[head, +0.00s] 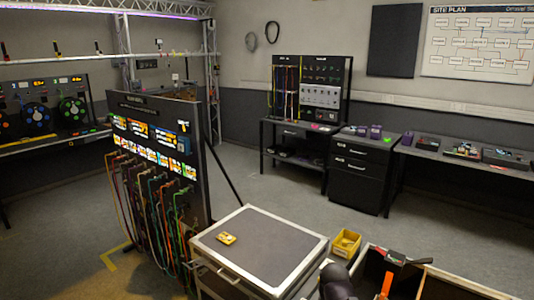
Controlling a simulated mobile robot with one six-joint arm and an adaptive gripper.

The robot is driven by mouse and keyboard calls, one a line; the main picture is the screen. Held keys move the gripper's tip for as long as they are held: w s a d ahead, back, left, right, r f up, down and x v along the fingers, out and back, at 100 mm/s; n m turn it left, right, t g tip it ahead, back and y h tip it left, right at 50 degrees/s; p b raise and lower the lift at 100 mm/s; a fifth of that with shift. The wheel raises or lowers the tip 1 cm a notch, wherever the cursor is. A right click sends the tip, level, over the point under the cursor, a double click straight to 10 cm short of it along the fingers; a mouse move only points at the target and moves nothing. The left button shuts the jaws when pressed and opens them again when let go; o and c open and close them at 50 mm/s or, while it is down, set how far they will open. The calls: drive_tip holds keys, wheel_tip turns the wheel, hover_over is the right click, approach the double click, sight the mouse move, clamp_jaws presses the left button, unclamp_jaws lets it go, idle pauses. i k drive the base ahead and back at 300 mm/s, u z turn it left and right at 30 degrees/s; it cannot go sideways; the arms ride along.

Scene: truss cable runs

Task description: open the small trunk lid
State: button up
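A grey-topped case with silver metal edges (230,229) stands at the bottom middle. Its flat top is closed and level, with a handle on its front side. I cannot tell for sure whether this is the small trunk. A small yellow item (226,239) lies on the top, towards its left. An open box with brown inner walls (448,287) is at the bottom right, cut off by the frame edge. A dark rounded shape (335,283) at the bottom edge may be part of my arm. I cannot make out my gripper's fingers.
A yellow bin (346,242) sits right of the case. A red and black item (390,255) and an orange item (386,284) are at the open box. A panel hung with cables (150,120) stands close on the left. Clear floor (270,185) lies behind the case.

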sight(257, 248)
drive_tip(key=k, duration=1.35)
drive_tip(key=u, duration=0.45)
drive_tip(key=i, duration=1.7)
drive_tip(key=z, duration=0.35)
